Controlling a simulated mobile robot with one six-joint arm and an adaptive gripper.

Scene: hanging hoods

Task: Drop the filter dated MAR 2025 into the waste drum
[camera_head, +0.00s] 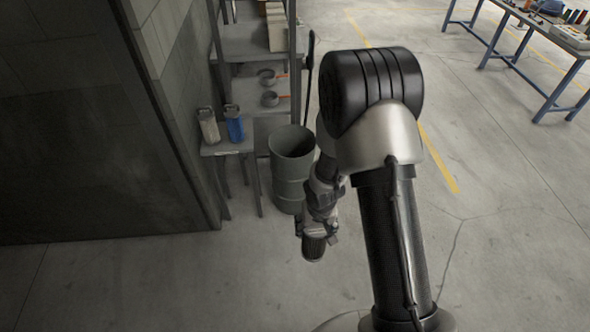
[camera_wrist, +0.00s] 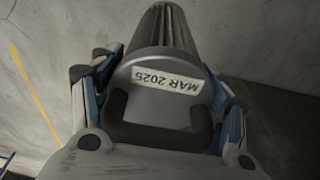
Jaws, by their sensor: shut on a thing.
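The filter (camera_wrist: 165,35) is a dark pleated cylinder with a grey end cap, a black handle and a white label reading MAR 2025, upside down in the wrist view. My gripper (camera_wrist: 158,112) is shut on it, with one finger on each side of the cap. In the head view my gripper (camera_head: 316,228) holds the filter (camera_head: 313,247) low, over bare floor. The waste drum (camera_head: 291,178) is an open-topped grey ribbed drum, standing upright behind and a little left of my gripper. The filter is outside the drum. The drum's bottom inside is hidden.
A small table (camera_head: 226,148) left of the drum bears a beige canister (camera_head: 208,125) and a blue one (camera_head: 234,125). Shelves (camera_head: 250,44) with pans stand behind. A dark wall (camera_head: 80,120) fills the left. A workbench (camera_head: 545,32) stands far right. The front floor is clear.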

